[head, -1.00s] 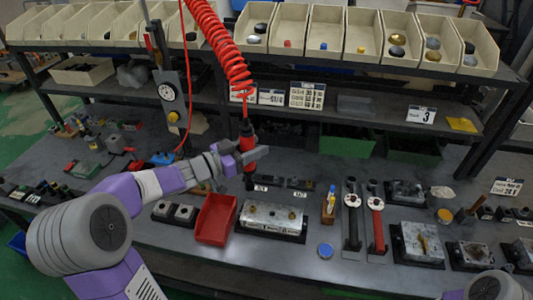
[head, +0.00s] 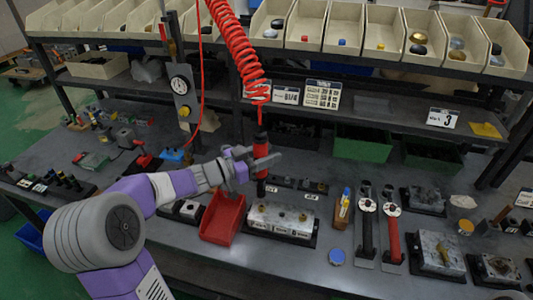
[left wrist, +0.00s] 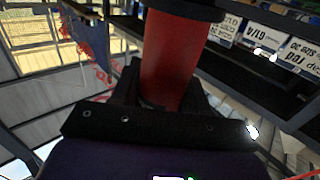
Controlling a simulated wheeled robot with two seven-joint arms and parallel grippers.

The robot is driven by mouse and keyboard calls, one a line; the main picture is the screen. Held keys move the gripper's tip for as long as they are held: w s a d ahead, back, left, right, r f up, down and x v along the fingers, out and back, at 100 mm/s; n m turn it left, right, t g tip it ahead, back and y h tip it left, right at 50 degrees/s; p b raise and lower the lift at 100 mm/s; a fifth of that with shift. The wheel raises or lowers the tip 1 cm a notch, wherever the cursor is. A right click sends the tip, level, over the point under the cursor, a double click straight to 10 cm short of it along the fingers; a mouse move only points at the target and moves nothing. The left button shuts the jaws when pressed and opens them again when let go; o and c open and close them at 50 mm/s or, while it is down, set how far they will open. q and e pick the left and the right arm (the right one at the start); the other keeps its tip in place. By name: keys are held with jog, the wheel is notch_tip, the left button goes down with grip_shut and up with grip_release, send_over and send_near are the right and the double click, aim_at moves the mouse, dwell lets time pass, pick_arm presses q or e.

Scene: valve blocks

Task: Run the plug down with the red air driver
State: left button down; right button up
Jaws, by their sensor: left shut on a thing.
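The red air driver (head: 262,160) hangs upright from a red coiled hose (head: 236,50) in the head view. My left gripper (head: 258,163) is shut around its red body. The driver's red barrel also fills the upper middle of the left wrist view (left wrist: 177,55), between my fingers. The driver's black lower end is just behind and above the metal valve block (head: 283,221), which lies on a black base. Small brass-coloured plugs or ports show on the block's top; which is the plug I cannot tell. My right gripper is not in view.
A red tray (head: 222,218) stands left of the block. A wooden holder with a blue-capped bottle (head: 343,208) and two handled tools (head: 391,235) stand to the right. Parts bins (head: 342,25) line the upper shelf.

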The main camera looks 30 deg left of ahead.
aim_at(267, 174)
pick_arm(q)
jog(key=shift+f+b, duration=1.45)
jog(key=shift+f, duration=0.75)
jog(key=shift+p, duration=0.45)
jog(key=shift+f+b, duration=0.85)
jog(key=shift+f, duration=0.4)
jog(key=shift+r+p, duration=0.1)
jog(key=shift+p, duration=0.2)
jog(key=shift+f, duration=0.6)
dwell(2.5)
jog(key=shift+r, duration=0.2)
